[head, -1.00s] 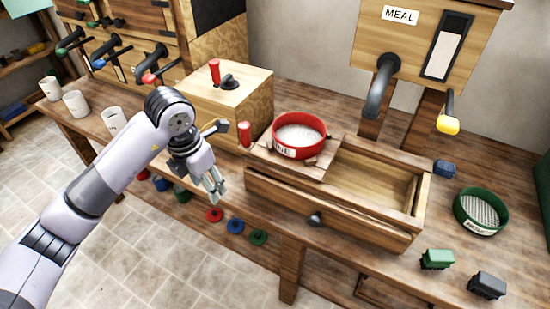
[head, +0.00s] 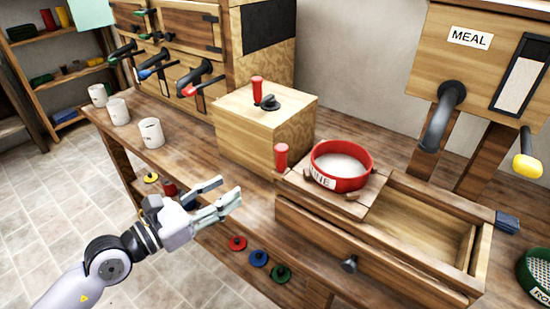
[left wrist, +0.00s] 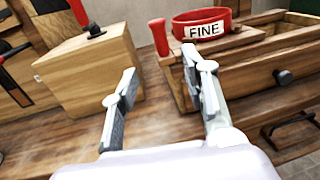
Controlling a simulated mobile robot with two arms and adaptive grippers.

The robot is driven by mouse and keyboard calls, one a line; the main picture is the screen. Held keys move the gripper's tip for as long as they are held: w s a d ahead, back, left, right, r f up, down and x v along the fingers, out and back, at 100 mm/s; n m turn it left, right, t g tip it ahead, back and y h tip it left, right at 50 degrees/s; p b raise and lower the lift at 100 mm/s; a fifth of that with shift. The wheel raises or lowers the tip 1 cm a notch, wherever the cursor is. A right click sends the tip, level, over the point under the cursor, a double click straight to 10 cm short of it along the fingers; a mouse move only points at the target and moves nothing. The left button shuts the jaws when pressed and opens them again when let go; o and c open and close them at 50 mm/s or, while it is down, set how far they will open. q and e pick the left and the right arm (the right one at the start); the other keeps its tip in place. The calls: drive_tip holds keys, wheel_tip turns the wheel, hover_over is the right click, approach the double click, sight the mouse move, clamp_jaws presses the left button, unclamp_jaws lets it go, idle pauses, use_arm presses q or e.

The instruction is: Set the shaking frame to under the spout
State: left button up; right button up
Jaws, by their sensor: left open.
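The shaking frame, a wooden carriage (head: 372,208), sits at the left end of a long open wooden box (head: 385,262). The red sieve (head: 325,182) marked FINE rests on it, and a red upright handle (head: 281,158) stands at its left end. The dark curved spout (head: 438,125) under the MEAL hopper is to the right of the sieve, apart from it. My left gripper (head: 236,195) is open and empty, left of the handle and in front of it. In the left wrist view its fingers (left wrist: 160,65) spread below the handle (left wrist: 158,37). My right gripper is out of view.
A wooden block box (head: 265,130) with a red-handled lever stands behind my left gripper. White cups (head: 151,132) stand at the bench's left. A green sieve (head: 537,270) and a blue block (head: 507,221) lie at the right.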

sight(277, 158)
use_arm(q)
drive_tip(key=p+x, duration=0.2)
drive_tip(key=x, duration=1.5)
drive_tip(key=shift+w+d+p, duration=0.1)
drive_tip(key=shift+d+p, duration=0.05)
drive_tip(key=shift+p, duration=0.2)
drive_tip(key=shift+c, duration=0.3)
clamp_jaws()
